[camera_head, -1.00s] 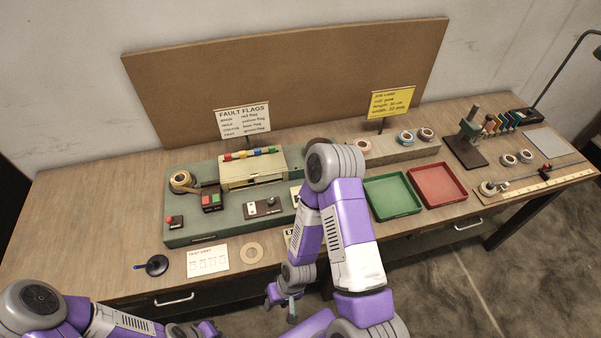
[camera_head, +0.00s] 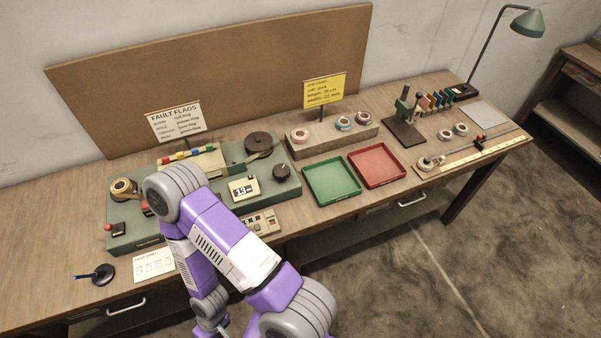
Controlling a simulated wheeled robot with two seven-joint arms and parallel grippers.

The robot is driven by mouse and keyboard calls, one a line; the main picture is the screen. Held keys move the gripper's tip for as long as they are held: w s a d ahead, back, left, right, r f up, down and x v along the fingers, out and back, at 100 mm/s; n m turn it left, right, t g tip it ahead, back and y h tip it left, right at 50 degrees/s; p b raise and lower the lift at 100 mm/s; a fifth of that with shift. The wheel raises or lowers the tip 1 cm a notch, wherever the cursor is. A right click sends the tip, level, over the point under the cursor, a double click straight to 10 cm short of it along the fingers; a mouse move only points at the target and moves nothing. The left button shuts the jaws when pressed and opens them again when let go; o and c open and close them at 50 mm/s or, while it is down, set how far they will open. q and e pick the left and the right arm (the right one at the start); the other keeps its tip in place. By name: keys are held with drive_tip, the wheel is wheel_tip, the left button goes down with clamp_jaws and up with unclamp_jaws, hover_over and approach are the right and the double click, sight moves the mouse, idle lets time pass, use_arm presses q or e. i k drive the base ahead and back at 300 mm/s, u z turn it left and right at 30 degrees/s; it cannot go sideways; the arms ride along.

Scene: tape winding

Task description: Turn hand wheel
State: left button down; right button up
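The green winding machine (camera_head: 222,209) stands on the bench at left centre. A dark round wheel (camera_head: 259,142) lies on its right rear, and a smaller dark knob (camera_head: 281,173) is at its right front. I cannot tell for certain which is the hand wheel. Both show clear of my arm. My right arm crosses the machine's front, its upper joint covering part of it. My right gripper (camera_head: 212,331) hangs low at the bottom edge, in front of the bench and apart from the machine; its fingers are cut off. My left gripper is out of view.
A display reading about 13 (camera_head: 244,188) sits on the machine, with a tape roll (camera_head: 123,188) at its left. Green (camera_head: 332,200) and red (camera_head: 376,185) trays and a block with tape rolls (camera_head: 330,138) stand to the right. Open floor lies in front.

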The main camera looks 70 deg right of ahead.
sight(280, 172)
drive_tip(key=k, duration=0.35)
drive_tip(key=z, duration=1)
